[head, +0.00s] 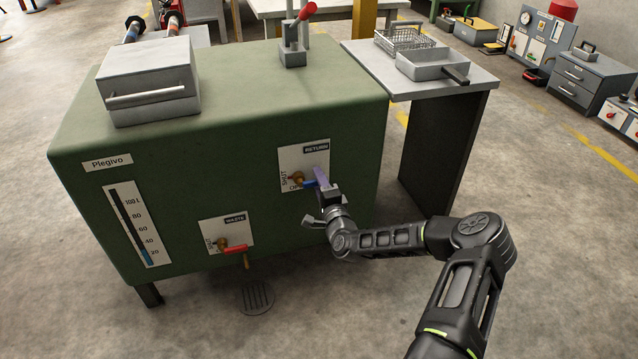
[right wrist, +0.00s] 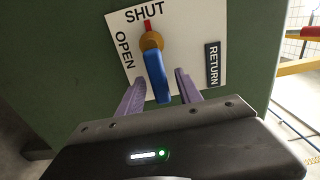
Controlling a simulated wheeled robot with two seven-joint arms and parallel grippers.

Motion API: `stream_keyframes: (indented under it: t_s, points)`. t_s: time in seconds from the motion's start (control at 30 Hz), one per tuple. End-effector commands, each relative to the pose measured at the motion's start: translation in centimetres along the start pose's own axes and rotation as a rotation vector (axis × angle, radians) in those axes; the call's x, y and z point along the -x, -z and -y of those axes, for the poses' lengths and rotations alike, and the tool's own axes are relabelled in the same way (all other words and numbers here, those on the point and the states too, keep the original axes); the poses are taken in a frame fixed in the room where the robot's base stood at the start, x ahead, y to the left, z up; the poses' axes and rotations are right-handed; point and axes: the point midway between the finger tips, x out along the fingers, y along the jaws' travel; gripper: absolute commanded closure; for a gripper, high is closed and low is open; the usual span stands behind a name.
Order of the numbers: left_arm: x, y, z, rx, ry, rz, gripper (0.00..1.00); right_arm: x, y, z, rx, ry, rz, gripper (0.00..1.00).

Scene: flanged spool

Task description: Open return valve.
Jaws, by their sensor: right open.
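The return valve's blue handle (head: 310,184) is on a white plate (head: 318,152) marked RETURN, SHUT and OPEN, on the front of the green tank. In the right wrist view, the blue handle (right wrist: 157,76) sits on a brass hub (right wrist: 151,41). A red pointer (right wrist: 147,25) at the hub is toward SHUT. My right gripper (head: 322,180) is at the plate. Its two purple fingers are open, one on each side of the handle, with visible gaps. My left gripper is not in view.
The waste valve with a red handle (head: 236,250) is lower left on the tank (head: 230,90). A level gauge (head: 137,225) is further left. A side table (head: 480,82) with a wire basket and pan stands right of the tank. A floor drain (head: 257,299) lies in front.

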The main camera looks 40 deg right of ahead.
Motion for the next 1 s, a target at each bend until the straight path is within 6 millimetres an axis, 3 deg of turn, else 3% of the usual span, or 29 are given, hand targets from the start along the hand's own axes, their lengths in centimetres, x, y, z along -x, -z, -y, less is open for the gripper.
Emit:
stream_keyframes:
  t_s: [0.1, 0.6, 1.0]
  points:
    - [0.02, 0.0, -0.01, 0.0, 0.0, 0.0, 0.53, 0.02, -0.01, 0.01, 0.0, 0.0, 0.0, 0.59]
    - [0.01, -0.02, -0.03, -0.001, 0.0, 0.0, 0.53, 0.04, -0.01, 0.0, 0.0, 0.0, 0.001, 1.0]
    - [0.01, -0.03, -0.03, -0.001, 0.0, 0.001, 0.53, 0.05, -0.01, -0.03, 0.001, -0.001, 0.001, 1.0]
